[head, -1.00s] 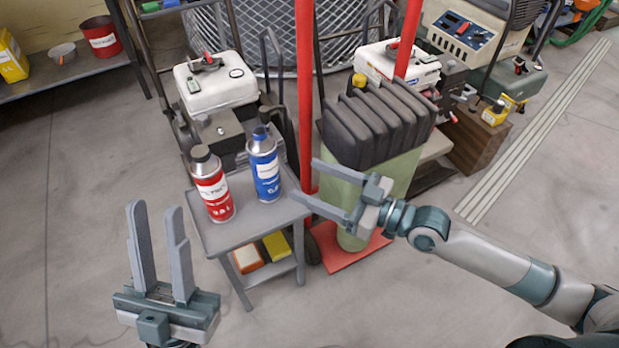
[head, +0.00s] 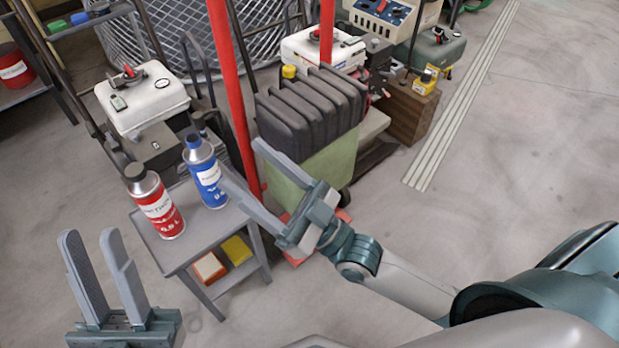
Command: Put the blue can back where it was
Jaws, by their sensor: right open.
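The blue can (head: 207,174) stands upright on the grey cart top (head: 200,240), beside a red can (head: 155,203) on its left. Both have dark caps or tops and white label patches. My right gripper (head: 240,165) is open and empty, with its fingers pointing left toward the blue can. The lower fingertip is close to the can's right side; I cannot tell whether they touch. The can is not between the fingers. My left gripper (head: 90,237) is open and empty at the lower left, fingers up, in front of the cart.
An orange box and a yellow box (head: 236,250) lie on the cart's lower shelf. A red post (head: 231,90) rises just behind the cart. A green bin with black tops (head: 310,115) stands right of it. White-topped machines stand behind.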

